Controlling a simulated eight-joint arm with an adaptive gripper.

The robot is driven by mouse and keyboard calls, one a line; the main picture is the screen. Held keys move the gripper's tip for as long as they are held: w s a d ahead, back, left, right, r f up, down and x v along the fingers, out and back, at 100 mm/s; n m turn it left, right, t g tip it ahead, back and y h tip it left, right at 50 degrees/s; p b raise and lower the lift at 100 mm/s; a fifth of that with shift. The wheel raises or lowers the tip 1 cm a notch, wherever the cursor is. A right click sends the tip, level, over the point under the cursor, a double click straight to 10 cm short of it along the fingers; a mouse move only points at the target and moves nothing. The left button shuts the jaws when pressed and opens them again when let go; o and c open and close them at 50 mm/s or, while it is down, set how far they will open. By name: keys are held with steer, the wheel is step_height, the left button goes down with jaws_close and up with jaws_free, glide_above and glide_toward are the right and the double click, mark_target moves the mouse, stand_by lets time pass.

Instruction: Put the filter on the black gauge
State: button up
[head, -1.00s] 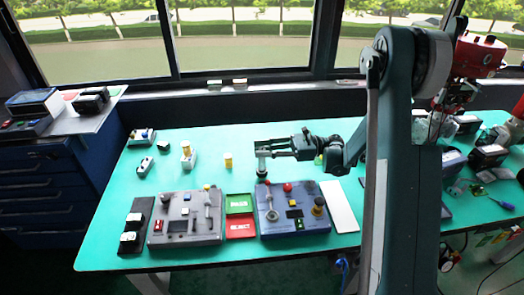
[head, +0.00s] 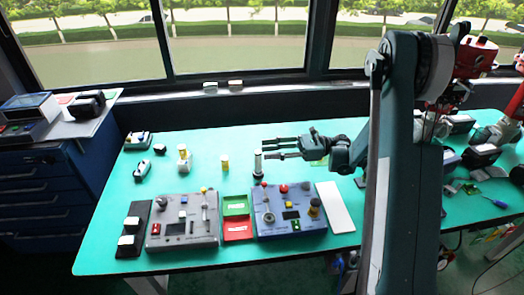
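My gripper (head: 264,147) is open and level above the back of the green table, its two dark fingers spread and pointing left. A slim white and grey cylinder (head: 257,160) with a dark foot stands upright by the fingertips. It is not between the fingers as far as I can see, and whether the lower finger touches it I cannot tell. A small yellow-topped cylinder (head: 225,163) stands to its left. No label tells which piece is the filter. A small black piece (head: 159,149) lies at the back left; I cannot tell whether it is the black gauge.
A grey control panel (head: 170,240) and a blue one (head: 285,229) lie at the front, with a green tray (head: 236,204) and red tray (head: 238,229) between. A yellow-and-white part (head: 184,160) and small devices (head: 142,167) stand back left. The table (head: 205,140) is clear behind.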

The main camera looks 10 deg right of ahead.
steer(key=d, duration=0.2)
steer(key=shift+d, duration=0.4)
steer(key=shift+a+r, duration=0.1)
steer(key=shift+r, duration=0.05)
stand_by(0.3)
steer(key=s+a+r+n+t+h, duration=0.1)
steer(key=s+a+r+n+h, duration=0.25)
steer(key=s+r, duration=0.2)
steer(key=s+a+r+n+t+h, duration=0.2)
steer(key=s+a+r+h, duration=0.1)
steer(key=s+r+h, duration=0.25)
steer(key=s+d+r+n+t+h, duration=0.1)
steer(key=s+d+n+h, duration=0.3)
steer(key=s, duration=0.8)
steer(key=s+d+r+n+t+h, duration=0.1)
steer(key=s+d+n+t+h, duration=0.2)
steer(key=s, duration=0.9)
steer(key=shift+s+d+n+h, duration=0.35)
steer(key=shift+d+n+h, duration=0.65)
steer(key=shift+d+n, duration=1.55)
